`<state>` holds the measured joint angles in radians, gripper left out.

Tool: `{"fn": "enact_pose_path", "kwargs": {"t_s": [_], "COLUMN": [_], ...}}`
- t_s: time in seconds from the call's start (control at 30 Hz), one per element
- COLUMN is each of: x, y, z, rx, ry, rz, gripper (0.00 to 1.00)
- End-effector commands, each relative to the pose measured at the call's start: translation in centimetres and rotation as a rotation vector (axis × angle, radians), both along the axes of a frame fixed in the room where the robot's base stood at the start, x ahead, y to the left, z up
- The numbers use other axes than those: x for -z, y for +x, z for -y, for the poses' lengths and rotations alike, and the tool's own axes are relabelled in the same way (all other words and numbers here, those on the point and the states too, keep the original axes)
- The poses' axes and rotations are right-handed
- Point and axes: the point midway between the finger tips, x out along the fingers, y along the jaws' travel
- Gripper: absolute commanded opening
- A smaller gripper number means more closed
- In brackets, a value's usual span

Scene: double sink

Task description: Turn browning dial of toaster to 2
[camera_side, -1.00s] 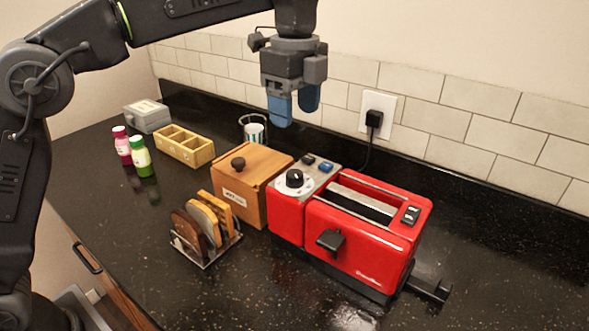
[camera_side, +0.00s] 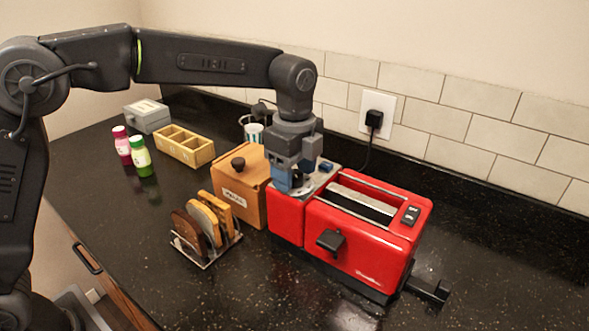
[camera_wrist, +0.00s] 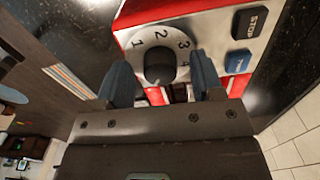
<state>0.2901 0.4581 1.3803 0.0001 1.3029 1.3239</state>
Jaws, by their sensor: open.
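The red toaster (camera_side: 365,235) stands on the black counter with its control panel at its left end. In the wrist view the black browning dial (camera_wrist: 159,66) sits on a white plate (camera_wrist: 190,38) marked 1, 2, 3 and 4. Which number the dial points to is hard to tell. My gripper (camera_wrist: 155,85) is open, with one blue finger to each side of the dial and no clear contact. In the side view my gripper (camera_side: 285,182) is low over the panel and hides the dial.
A wooden box (camera_side: 240,190) stands close left of the toaster, with a toast rack (camera_side: 207,228) in front. A wall outlet (camera_side: 376,115) is behind.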

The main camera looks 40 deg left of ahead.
Motion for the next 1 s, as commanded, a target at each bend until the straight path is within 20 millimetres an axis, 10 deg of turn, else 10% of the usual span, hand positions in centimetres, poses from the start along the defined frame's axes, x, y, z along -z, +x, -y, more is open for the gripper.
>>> {"fn": "enact_pose_path", "kwargs": {"t_s": [0.6, 1.0], "x": [-0.04, -0.05], "y": [0.0, 0.0], "z": [0.0, 0.02], "rx": [0.0, -0.078], "ry": [0.0, 0.0], "rz": [0.0, 0.0], "gripper": [0.12, 0.11]}}
